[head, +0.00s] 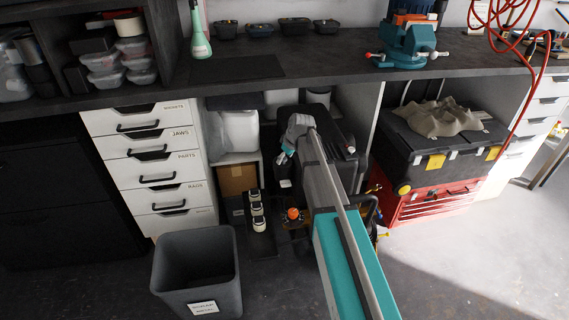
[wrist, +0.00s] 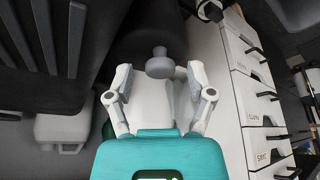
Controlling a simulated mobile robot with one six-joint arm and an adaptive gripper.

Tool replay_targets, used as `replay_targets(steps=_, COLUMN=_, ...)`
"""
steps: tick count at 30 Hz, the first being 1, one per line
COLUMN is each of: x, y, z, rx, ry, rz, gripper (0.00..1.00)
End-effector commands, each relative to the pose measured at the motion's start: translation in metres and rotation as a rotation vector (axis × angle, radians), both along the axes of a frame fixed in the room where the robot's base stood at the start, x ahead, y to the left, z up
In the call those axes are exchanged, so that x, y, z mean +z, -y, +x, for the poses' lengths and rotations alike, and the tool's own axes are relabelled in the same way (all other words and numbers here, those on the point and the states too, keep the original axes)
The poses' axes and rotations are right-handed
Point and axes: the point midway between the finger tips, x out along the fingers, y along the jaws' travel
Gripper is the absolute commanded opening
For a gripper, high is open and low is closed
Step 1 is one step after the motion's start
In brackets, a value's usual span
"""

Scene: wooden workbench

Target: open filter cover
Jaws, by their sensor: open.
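In the wrist view a dark cylindrical housing (wrist: 150,35) carries a grey round knob (wrist: 160,66) at its near end. I take this to be the filter cover, and it looks closed. My gripper (wrist: 160,74) is open, with one finger on each side of the knob and a gap on both sides. I cannot tell how deep the fingers reach. In the head view my gripper (head: 284,157) is under the bench, in front of a black machine (head: 335,125). My arm hides part of the machine, and the knob cannot be made out there.
White drawers (head: 150,155) stand left of the opening. A grey bin (head: 196,275) stands on the floor in front. A black toolbox (head: 440,135) sits on a red chest (head: 435,200) at right. A grey jug (wrist: 68,130) is at left in the wrist view.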

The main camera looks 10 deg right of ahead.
Motion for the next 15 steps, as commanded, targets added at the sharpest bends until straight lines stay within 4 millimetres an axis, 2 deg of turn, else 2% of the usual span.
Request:
replay_targets(steps=4, x=-0.0082, y=-0.0016, z=0.0025, rx=0.000, ry=0.000, rz=0.000, gripper=0.70)
replay_targets(steps=15, x=-0.0095, y=-0.0021, z=0.0033, rx=-0.001, ry=0.000, rz=0.000, gripper=0.70)
